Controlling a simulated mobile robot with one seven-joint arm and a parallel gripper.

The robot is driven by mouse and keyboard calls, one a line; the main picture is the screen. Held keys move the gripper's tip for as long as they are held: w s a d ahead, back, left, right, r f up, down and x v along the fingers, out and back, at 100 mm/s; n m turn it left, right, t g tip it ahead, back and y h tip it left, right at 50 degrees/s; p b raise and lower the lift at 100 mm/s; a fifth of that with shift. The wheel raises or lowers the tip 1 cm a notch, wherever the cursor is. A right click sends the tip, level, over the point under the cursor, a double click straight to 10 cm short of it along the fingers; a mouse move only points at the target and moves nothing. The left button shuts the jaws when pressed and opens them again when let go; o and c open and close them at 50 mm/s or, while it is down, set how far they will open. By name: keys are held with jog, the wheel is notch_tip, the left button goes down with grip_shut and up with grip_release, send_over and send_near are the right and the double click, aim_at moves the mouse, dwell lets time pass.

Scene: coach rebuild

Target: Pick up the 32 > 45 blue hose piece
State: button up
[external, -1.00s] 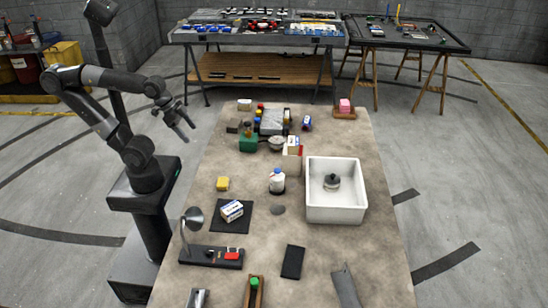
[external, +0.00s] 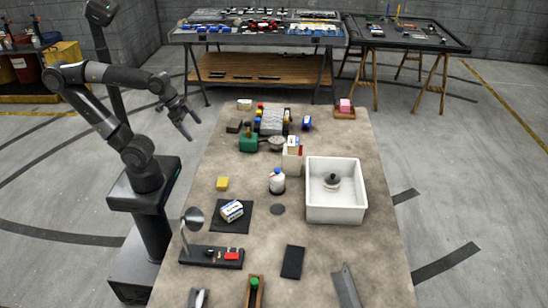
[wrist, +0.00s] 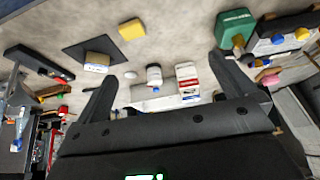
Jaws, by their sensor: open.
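I cannot pick out the 32 > 45 blue hose piece for certain. A small blue and white item (external: 307,122) stands near the far right of the table, too small to identify. More blue parts (external: 255,25) lie on the back workbench, also too small to tell apart. My gripper (external: 193,130) is open and empty, raised in the air left of the table's far half. In the wrist view my gripper's two fingers (wrist: 165,68) stand wide apart with nothing held between them; the table items show beyond them.
The table (external: 230,280) holds a white basin (external: 335,216), a yellow sponge (external: 222,184), a white bottle (external: 277,182), a green container (external: 248,142) and a boxed item (external: 232,210) on a dark mat. A round mirror or lamp (external: 193,219) stands at the left edge.

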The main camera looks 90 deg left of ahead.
jog(key=w+a+r, duration=0.3)
jog(key=w, duration=0.4)
jog(key=w+a+r, duration=0.2)
jog(key=w+a, duration=0.1)
jog(key=w, duration=0.4)
jog(key=m+g, duration=0.1)
jog(key=m, duration=0.1)
send_over(307, 119)
jog(key=s, duration=0.4)
notch_tip(307, 119, down, 15)
jog(key=shift+h, duration=0.3)
jog(key=x, duration=1)
jog(key=shift+r, duration=0.1)
jog(key=c, duration=0.9)
jog(key=shift+r, duration=0.1)
